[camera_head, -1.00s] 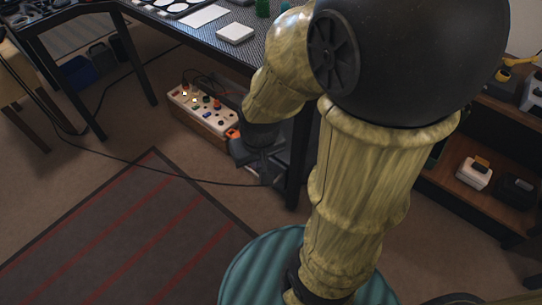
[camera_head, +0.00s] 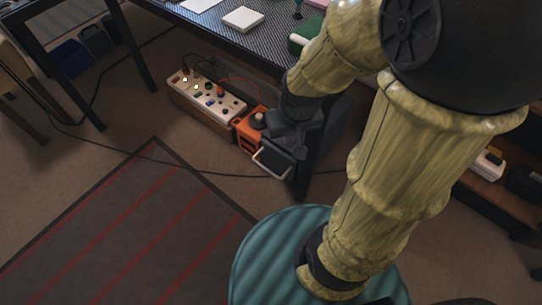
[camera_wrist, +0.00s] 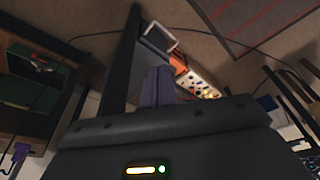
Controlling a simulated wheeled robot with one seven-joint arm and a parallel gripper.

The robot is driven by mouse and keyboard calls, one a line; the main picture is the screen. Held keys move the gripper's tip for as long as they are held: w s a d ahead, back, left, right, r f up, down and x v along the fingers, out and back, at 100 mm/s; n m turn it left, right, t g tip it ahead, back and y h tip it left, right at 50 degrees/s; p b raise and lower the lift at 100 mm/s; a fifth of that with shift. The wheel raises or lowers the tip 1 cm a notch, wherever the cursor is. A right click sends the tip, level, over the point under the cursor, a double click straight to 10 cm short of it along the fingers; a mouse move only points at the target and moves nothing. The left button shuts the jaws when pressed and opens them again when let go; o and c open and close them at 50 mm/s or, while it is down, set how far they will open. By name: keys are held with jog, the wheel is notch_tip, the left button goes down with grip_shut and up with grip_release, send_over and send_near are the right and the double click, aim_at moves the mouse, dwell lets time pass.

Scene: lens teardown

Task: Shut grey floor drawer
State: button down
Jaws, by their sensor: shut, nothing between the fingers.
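The grey floor drawer (camera_head: 279,160) is a small dark grey box with a pale bar handle on its front. It sits on the carpet by the black table leg, beside an orange unit. In the wrist view the drawer (camera_wrist: 154,42) shows beyond the fingers, with its pale handle facing up in the picture. My gripper (camera_head: 285,138) is shut and empty, pointing down at the drawer and covering part of it. Its fingers (camera_wrist: 157,82) show close together in the wrist view. Whether they touch the drawer, and how far it stands open, I cannot tell.
The orange unit (camera_head: 249,127) and a panel with knobs and sockets (camera_head: 205,95) stand left of the drawer. A black cable (camera_head: 225,174) runs across the floor. The table (camera_head: 215,27) overhangs behind. A striped rug (camera_head: 120,230) lies in front left.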

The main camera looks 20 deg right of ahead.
aim_at(275, 152)
jog(key=w+a+f+m+t+h+b, duration=0.2)
jog(key=f+m, duration=0.7)
jog(key=f, duration=0.5)
jog(key=w+a+f+m+t+h+b, duration=0.3)
jog(key=w+a+f+m+h+b, duration=0.2)
jog(key=f+m, duration=0.5)
jog(key=w+a+f+m+t+h+b, duration=0.3)
jog(key=f+m+h+b, duration=0.4)
jog(key=f, duration=1.1)
jog(key=w+a+m, duration=0.1)
jog(key=m, duration=0.1)
jog(key=shift+w+m+h, duration=0.3)
jog(key=shift+m, duration=0.1)
jog(key=shift+d+f, duration=0.1)
jog(key=shift+f, duration=0.05)
jog(key=b+x, duration=0.7)
jog(key=x, duration=0.6)
jog(key=shift+f, duration=0.15)
jog(key=shift+w+d, duration=0.3)
jog(key=shift+d, duration=0.05)
